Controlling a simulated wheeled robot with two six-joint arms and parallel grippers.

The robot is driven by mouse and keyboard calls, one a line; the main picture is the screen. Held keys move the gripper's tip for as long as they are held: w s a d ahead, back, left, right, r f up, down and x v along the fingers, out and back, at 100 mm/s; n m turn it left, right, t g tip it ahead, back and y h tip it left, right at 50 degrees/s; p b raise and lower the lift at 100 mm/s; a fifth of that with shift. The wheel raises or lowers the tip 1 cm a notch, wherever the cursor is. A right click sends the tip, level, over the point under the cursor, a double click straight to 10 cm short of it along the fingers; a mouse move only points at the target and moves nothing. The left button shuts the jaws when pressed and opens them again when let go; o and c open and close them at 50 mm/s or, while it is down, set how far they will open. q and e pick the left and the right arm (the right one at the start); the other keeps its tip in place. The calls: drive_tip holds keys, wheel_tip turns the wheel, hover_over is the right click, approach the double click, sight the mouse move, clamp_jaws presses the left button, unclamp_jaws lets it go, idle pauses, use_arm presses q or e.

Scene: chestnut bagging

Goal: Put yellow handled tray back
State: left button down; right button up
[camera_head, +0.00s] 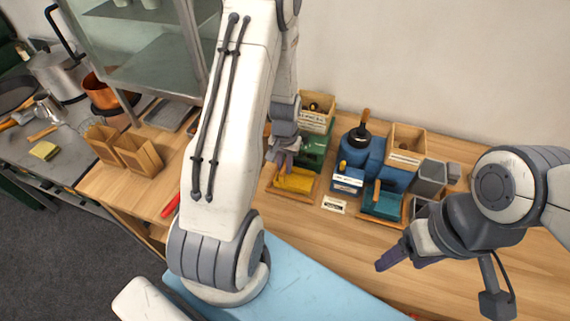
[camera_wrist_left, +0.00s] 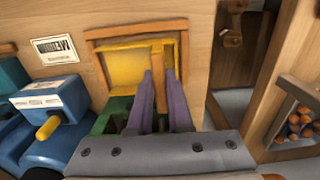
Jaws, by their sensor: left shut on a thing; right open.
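The yellow tray (camera_head: 294,181) lies inside a wooden frame on the counter, in front of a green stand (camera_head: 315,150). The tray also shows in the left wrist view (camera_wrist_left: 124,67), with its wooden handle (camera_wrist_left: 158,62) pointing toward my gripper. My left gripper (camera_head: 281,161) is shut on the handle; its purple fingers (camera_wrist_left: 160,97) lie along both sides of it. The fingers and arm hide part of the tray. My right gripper (camera_head: 390,258) is open and empty over the front right of the counter.
A blue stand (camera_head: 362,155) and a teal tray (camera_head: 381,201) stand to the right of the yellow tray. A small white label (camera_head: 334,204) lies on the counter between them. Wooden boxes (camera_head: 124,148) stand at the left. The counter's front middle is clear.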

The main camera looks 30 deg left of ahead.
use_arm(q)
drive_tip(key=shift+f, duration=0.2)
drive_tip(key=c, duration=0.8)
unclamp_jaws()
drive_tip(key=shift+c, duration=0.2)
drive_tip(key=shift+r, duration=0.1)
